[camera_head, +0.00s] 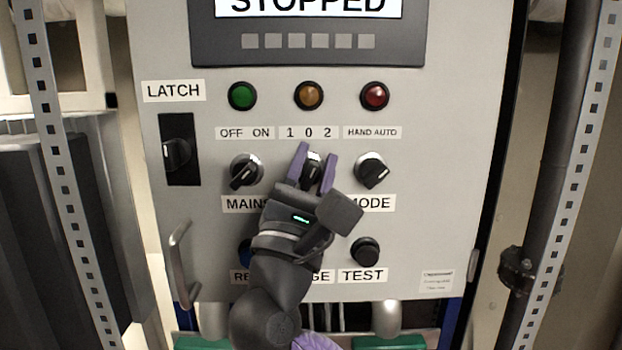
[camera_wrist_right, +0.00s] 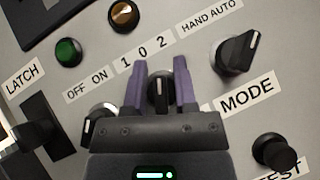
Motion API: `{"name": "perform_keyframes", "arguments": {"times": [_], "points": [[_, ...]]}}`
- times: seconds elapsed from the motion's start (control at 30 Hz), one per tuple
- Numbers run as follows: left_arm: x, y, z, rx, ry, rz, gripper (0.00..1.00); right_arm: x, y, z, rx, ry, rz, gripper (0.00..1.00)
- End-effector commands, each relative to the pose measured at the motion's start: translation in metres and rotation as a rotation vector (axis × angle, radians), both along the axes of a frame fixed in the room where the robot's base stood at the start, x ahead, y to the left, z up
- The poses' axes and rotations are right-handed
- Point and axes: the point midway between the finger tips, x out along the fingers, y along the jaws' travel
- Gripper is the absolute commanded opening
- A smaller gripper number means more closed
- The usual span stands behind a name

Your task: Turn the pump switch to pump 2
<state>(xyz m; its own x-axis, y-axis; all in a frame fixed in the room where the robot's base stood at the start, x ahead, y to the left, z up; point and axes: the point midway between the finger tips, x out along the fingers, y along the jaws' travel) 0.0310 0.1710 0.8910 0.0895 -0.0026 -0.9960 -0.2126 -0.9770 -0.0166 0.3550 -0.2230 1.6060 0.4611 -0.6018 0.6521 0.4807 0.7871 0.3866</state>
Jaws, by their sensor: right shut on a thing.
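The pump switch (camera_head: 313,167) is a black rotary knob under the label "1 0 2" (camera_head: 309,132) in the middle of the grey panel. My right gripper (camera_head: 316,165) has its two purple fingers on either side of this knob and is shut on it. In the right wrist view the knob (camera_wrist_right: 159,92) stands between the fingers (camera_wrist_right: 160,85), its white pointer line near upright in the picture. The label "1 0 2" (camera_wrist_right: 145,53) is above it. The knob's own label below is mostly hidden by my gripper and arm. My left gripper is not in view.
The OFF/ON knob (camera_head: 246,171) is close on the left and the HAND/AUTO knob (camera_head: 372,170) close on the right. Green, amber and red lamps (camera_head: 374,96) sit above. A latch (camera_head: 177,150), a door handle (camera_head: 181,264) and the TEST button (camera_head: 365,251) are around. The display reads "STOPPED" (camera_head: 308,8).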

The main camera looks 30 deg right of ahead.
Motion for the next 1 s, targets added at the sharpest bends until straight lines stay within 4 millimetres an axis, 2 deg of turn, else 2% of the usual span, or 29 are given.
{"name": "perform_keyframes", "arguments": {"times": [0.1,0.5,1.0], "points": [[0.000,0.000,-0.008,0.000,0.000,0.000,0.00,0.000,-0.001,-0.004,0.085,-0.048,0.002,0.00],[0.000,-0.001,-0.019,-0.001,0.000,0.000,0.00,-0.001,-0.003,-0.003,0.287,-0.172,0.000,0.00],[0.000,-0.001,-0.021,-0.001,0.000,-0.001,0.00,-0.002,-0.004,-0.003,0.347,-0.211,0.000,0.00]]}}
